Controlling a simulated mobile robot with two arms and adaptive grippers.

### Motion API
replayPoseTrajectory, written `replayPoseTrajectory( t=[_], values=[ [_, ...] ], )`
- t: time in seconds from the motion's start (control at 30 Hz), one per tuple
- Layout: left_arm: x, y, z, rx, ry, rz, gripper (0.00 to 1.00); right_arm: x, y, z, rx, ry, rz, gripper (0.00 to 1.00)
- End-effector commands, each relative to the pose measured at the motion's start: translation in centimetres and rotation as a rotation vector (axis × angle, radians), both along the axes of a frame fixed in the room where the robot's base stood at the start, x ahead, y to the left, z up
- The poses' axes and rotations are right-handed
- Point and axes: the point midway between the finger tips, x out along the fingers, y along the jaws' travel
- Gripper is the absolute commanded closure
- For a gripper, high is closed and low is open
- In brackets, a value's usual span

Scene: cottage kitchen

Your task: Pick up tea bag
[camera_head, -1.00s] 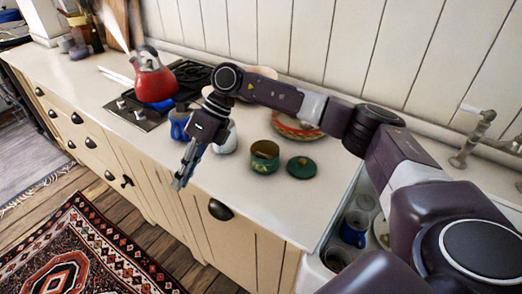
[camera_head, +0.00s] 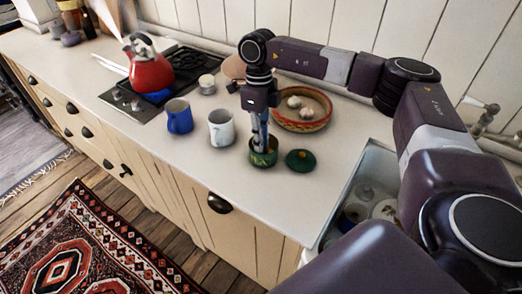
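My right gripper (camera_head: 260,145) points straight down with its fingertips at the mouth of a green tin (camera_head: 263,158) on the counter. The fingertips are small and partly hidden by the tin's rim, so I cannot tell whether they are open or shut. No tea bag can be made out; the inside of the tin is mostly hidden by the gripper. The tin's green lid (camera_head: 300,160) lies on the counter just right of it. My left gripper is not in view.
A white mug (camera_head: 221,128) and a blue mug (camera_head: 179,116) stand left of the tin. A patterned bowl (camera_head: 302,122) with white items sits behind it. A red kettle (camera_head: 150,70) is on the stove (camera_head: 128,101). The sink (camera_head: 372,163) is at right. The counter's front is clear.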

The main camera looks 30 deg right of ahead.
Motion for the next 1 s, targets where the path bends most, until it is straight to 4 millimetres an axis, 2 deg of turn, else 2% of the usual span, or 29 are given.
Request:
replayPoseTrajectory(
  t=[0.27, 0.4, 0.8, 1.0],
  values=[
    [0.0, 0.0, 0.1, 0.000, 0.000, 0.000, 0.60, -0.1, 0.1, -0.7, 0.001, -0.001, 0.001, 0.88],
    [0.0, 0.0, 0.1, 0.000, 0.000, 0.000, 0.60, -0.1, 0.1, -0.6, 0.001, -0.001, 0.001, 0.99],
    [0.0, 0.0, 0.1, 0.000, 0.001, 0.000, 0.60, 0.0, 0.1, -0.5, 0.001, -0.002, 0.001, 0.99],
    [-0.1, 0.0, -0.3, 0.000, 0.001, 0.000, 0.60, 0.0, 0.1, 0.7, 0.002, -0.004, 0.000, 0.99]
  ],
)
